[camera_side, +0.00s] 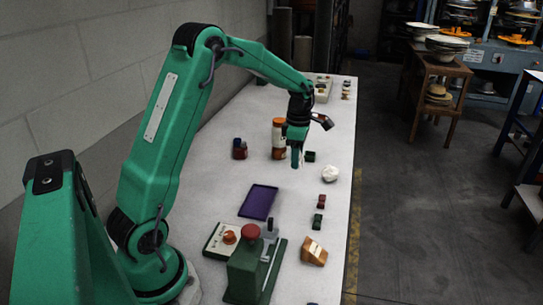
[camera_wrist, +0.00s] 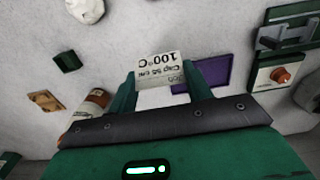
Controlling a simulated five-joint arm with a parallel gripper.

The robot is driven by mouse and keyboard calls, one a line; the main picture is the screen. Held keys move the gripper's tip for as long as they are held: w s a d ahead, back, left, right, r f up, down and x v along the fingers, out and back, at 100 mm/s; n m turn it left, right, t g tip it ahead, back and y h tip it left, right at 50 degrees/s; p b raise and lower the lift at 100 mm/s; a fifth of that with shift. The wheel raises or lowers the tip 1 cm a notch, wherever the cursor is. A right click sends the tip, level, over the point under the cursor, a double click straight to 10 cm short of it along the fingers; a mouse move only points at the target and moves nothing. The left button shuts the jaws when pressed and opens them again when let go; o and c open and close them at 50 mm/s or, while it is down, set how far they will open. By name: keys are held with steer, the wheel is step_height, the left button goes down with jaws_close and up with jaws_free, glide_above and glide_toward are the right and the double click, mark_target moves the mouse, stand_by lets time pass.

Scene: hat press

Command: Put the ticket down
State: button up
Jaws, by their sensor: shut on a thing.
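My gripper (camera_side: 296,158) is above the white table, with its jaws pointing down. In the wrist view my gripper (camera_wrist: 160,80) is shut on the ticket (camera_wrist: 158,68), a small pale card with printed lines including "100°C" and "Cap 55 cm", upside down in that view. The ticket is held between the two green fingers. I cannot make it out in the side view. A purple tray (camera_side: 259,201) lies on the table nearer the side camera than the gripper, and its inside looks empty. The tray also shows in the wrist view (camera_wrist: 215,72), partly hidden behind the right finger.
An orange-brown bottle (camera_side: 279,138) stands close behind my gripper. A white lump (camera_side: 331,174), a red block (camera_side: 321,201), a green block (camera_side: 319,222) and a wooden wedge (camera_side: 314,250) line the right side. A control box (camera_side: 221,239) and green press (camera_side: 245,268) stand in front.

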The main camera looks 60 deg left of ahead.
glide_above(276, 175)
step_height(276, 175, down, 7)
steer(key=shift+r, duration=0.1)
steer(key=shift+f, duration=0.2)
steer(key=shift+f, duration=1.85)
steer(key=shift+f, duration=0.15)
steer(key=o, duration=0.9)
step_height(276, 175, up, 12)
steer(key=shift+r, duration=0.2)
